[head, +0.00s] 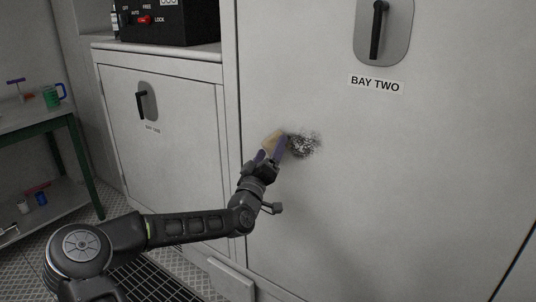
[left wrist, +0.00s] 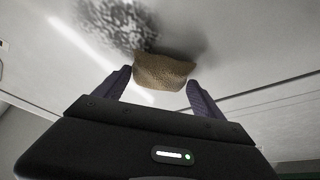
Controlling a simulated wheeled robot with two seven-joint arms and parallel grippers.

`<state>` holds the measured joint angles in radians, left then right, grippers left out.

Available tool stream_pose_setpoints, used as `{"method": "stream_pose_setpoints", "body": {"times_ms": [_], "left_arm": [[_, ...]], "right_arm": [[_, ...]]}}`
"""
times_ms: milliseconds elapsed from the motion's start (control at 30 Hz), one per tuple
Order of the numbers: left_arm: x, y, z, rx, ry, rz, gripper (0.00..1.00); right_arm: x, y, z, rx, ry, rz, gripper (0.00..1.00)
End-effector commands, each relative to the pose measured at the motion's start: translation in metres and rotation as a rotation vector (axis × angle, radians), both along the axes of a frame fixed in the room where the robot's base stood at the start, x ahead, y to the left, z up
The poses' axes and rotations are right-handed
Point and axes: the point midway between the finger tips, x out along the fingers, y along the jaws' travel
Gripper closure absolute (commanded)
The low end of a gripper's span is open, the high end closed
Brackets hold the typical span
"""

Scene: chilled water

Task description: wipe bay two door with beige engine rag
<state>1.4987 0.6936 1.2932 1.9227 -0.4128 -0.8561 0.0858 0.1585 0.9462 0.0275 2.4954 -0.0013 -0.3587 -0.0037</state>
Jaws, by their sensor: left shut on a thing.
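The bay two door (head: 400,170) is a large pale grey panel with a BAY TWO label (head: 376,84) and a dark handle (head: 377,30). A dark speckled smudge (head: 305,143) marks its left part; it also shows in the left wrist view (left wrist: 118,22). My left gripper (head: 272,153) is shut on the beige engine rag (head: 271,141), at the smudge's left edge. In the left wrist view the rag (left wrist: 163,72) sits between the purple fingers, close against the door; I cannot tell if it touches. My right gripper is not in view.
A smaller door (head: 165,150) with its own handle is at left, below a counter holding a black box (head: 168,20) with a red switch. A green-framed table (head: 35,120) with a green mug (head: 53,95) stands far left. The space before bay two's right side is clear.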

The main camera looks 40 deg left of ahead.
Motion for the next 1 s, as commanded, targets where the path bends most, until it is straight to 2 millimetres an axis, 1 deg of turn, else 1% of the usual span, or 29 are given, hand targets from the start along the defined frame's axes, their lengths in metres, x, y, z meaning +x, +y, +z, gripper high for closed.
{"method": "stream_pose_setpoints", "body": {"times_ms": [467, 1000], "left_arm": [[0.000, 0.000, 0.000, 0.000, 0.000, 0.000, 0.53], [0.010, 0.000, -0.001, 0.000, 0.000, 0.000, 0.53]], "right_arm": [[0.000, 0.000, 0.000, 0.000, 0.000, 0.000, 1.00], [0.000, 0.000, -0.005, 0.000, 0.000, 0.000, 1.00]]}}
